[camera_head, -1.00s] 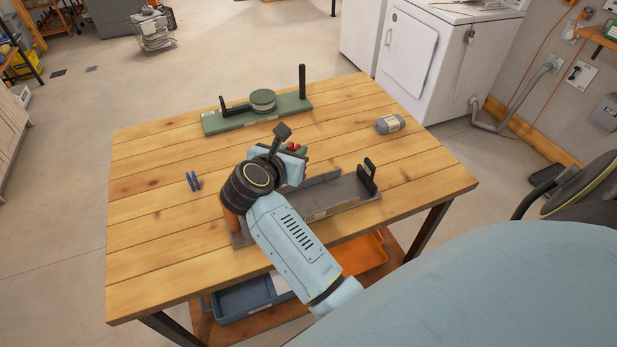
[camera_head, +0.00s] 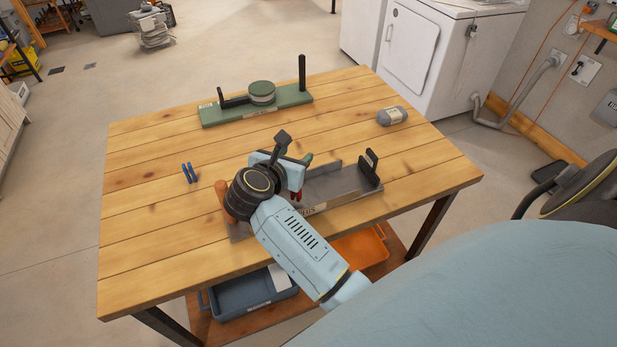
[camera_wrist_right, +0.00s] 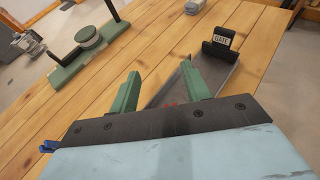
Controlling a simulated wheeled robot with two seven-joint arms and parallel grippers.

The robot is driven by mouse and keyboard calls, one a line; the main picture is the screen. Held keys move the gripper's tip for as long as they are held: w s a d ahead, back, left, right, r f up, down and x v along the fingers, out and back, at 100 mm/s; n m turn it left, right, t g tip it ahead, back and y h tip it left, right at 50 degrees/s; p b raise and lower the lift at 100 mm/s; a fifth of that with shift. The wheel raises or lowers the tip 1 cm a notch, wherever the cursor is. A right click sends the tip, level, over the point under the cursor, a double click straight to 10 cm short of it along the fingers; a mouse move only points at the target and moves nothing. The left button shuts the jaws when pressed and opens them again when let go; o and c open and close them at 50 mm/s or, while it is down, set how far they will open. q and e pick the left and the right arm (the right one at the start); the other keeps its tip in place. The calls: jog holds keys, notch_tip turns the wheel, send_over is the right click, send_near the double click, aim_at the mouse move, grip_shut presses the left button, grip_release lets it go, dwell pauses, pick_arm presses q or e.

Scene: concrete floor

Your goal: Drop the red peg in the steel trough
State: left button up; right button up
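The steel trough (camera_head: 335,182) lies near the front of the wooden table, with a black upright labelled gate (camera_wrist_right: 221,42) at its right end. My right gripper (camera_head: 300,165) is above the trough's left part. In the right wrist view its green fingers (camera_wrist_right: 163,86) stand wide apart with nothing gripped between their tips. The red peg (camera_head: 297,195) shows just below the gripper, at the trough; my gripper hides part of it. A faint red patch shows between the finger bases in the wrist view. I cannot tell whether the peg rests on the trough floor. My left gripper is out of view.
A green base (camera_head: 285,108) with a round green disc (camera_head: 262,92) and black posts stands at the table's back. A grey roll (camera_head: 392,116) lies at the right, blue pegs (camera_head: 189,173) at the left. An orange cylinder (camera_head: 221,190) is beside my wrist.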

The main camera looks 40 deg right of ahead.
jog(key=b+v, duration=0.1)
jog(key=v, duration=1.1)
jog(key=shift+b, duration=0.35)
jog(key=shift+w+d+r, duration=0.1)
jog(key=shift+r, duration=0.05)
